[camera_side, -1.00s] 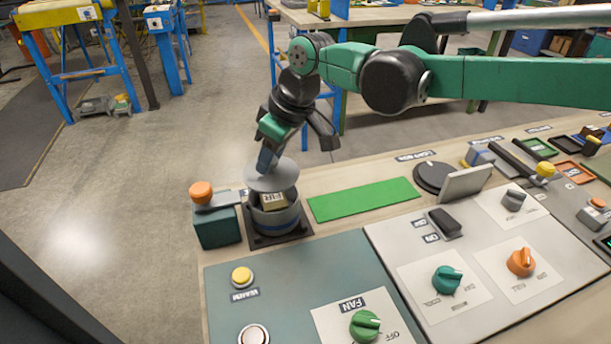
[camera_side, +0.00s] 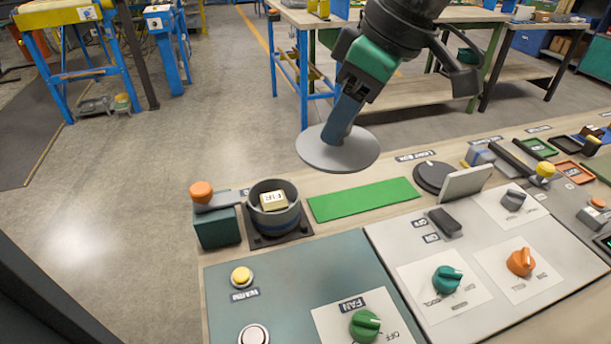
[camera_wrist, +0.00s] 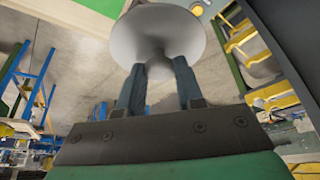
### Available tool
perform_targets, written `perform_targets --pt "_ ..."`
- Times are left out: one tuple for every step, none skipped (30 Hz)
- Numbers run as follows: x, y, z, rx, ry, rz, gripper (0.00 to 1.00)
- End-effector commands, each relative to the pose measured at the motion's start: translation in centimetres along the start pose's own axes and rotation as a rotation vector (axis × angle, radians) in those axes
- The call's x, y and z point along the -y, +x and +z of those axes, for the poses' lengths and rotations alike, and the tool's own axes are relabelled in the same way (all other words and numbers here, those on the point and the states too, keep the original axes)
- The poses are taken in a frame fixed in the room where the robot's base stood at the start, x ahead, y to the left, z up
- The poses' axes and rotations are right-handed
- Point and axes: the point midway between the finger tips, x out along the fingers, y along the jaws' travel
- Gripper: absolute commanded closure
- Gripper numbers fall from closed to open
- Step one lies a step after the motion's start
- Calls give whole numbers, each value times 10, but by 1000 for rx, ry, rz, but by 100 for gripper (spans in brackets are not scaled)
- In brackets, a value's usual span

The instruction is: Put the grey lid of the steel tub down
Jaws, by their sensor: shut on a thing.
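The grey lid (camera_side: 320,155) is a round disc held in the air above the back edge of the bench, over the green strip's far side. My gripper (camera_side: 340,135) is shut on it from above; the wrist view shows both fingers (camera_wrist: 155,85) closed on the knob under the grey disc (camera_wrist: 160,30). The steel tub (camera_side: 274,218) stands open on a dark square base to the left of the lid. A yellowish block (camera_side: 273,201) with a printed label sits inside the tub.
A flat green strip (camera_side: 364,199) lies bare to the right of the tub. An orange-knobbed lever on a teal box (camera_side: 217,226) stands just left of the tub. A black round dial (camera_side: 435,176) and a tilted grey plate (camera_side: 465,182) are right of the strip.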

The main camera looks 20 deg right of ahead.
Motion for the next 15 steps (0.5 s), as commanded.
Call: perform_targets --pt "2 -2 5 0 0 0 100" --pt "2 -3 7 0 0 0 100" --pt "3 -3 9 0 0 0 100" --pt "3 -1 11 0 0 0 100" --pt "4 1 12 0 0 0 100" --pt "4 6 15 0 0 0 100" --pt "4 11 17 0 0 0 100" --pt "4 17 19 0 0 0 100" --pt "4 25 23 0 0 0 100" --pt "4 32 25 0 0 0 100" --pt "4 39 28 0 0 0 100" --pt "4 48 32 0 1 0 100" --pt "4 54 35 0 0 0 100" --pt "4 61 37 0 1 0 100" --pt "4 70 41 0 1 0 100"
